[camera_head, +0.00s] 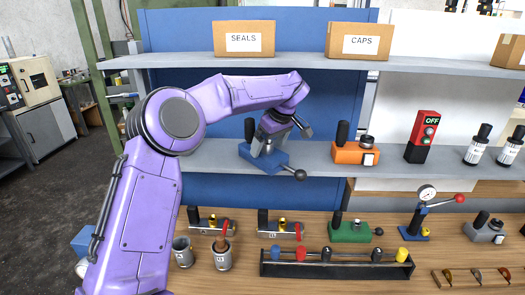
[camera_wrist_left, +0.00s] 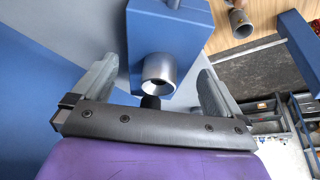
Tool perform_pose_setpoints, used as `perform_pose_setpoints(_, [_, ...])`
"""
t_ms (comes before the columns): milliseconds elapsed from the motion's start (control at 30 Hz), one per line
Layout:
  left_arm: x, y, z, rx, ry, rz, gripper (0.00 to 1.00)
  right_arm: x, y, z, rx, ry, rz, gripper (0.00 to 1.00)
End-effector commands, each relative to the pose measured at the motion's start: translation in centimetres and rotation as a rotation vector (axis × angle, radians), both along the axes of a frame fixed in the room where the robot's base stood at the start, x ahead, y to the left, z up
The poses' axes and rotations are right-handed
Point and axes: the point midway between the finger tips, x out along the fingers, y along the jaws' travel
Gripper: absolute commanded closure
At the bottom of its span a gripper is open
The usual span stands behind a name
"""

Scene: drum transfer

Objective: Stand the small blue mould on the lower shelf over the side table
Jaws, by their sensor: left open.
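The small blue mould (camera_head: 262,157) stands on the lower shelf (camera_head: 330,158), left of its middle. It has a blue body, an upright black grip and a lever with a black ball to its right. My left gripper (camera_head: 273,133) is at the top of the mould, open, and hides part of it. In the left wrist view the blue mould (camera_wrist_left: 168,22), with a silver cup-like part, lies between the two spread fingers of the left gripper (camera_wrist_left: 157,70). I cannot tell whether a finger touches it. My right gripper is not in view.
An orange mould (camera_head: 356,152) and a red OFF switch box (camera_head: 422,136) stand to the right on the lower shelf. The upper shelf (camera_head: 300,61) overhangs my arm. The side table (camera_head: 340,277) below holds a green mould (camera_head: 350,231), cups and a rack.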

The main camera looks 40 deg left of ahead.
Motion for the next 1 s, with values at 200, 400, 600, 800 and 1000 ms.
perform_pose_setpoints(200, [-0.5,-6.2,-0.6,0.002,-0.002,-0.003,0.0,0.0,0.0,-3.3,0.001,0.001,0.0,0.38])
perform_pose_setpoints(400, [-0.8,-9.3,-0.3,0.003,-0.002,-0.001,0.0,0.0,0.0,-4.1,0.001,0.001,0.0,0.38])
perform_pose_setpoints(600, [-0.9,-9.9,-0.1,0.002,-0.001,0.0,0.0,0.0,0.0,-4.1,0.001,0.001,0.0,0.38])
perform_pose_setpoints(800, [-0.9,-9.9,-0.1,0.002,-0.001,0.0,0.0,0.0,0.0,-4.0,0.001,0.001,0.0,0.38])
perform_pose_setpoints(1000, [-0.9,-9.8,-0.1,0.001,-0.001,0.0,0.0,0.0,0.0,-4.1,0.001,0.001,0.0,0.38])
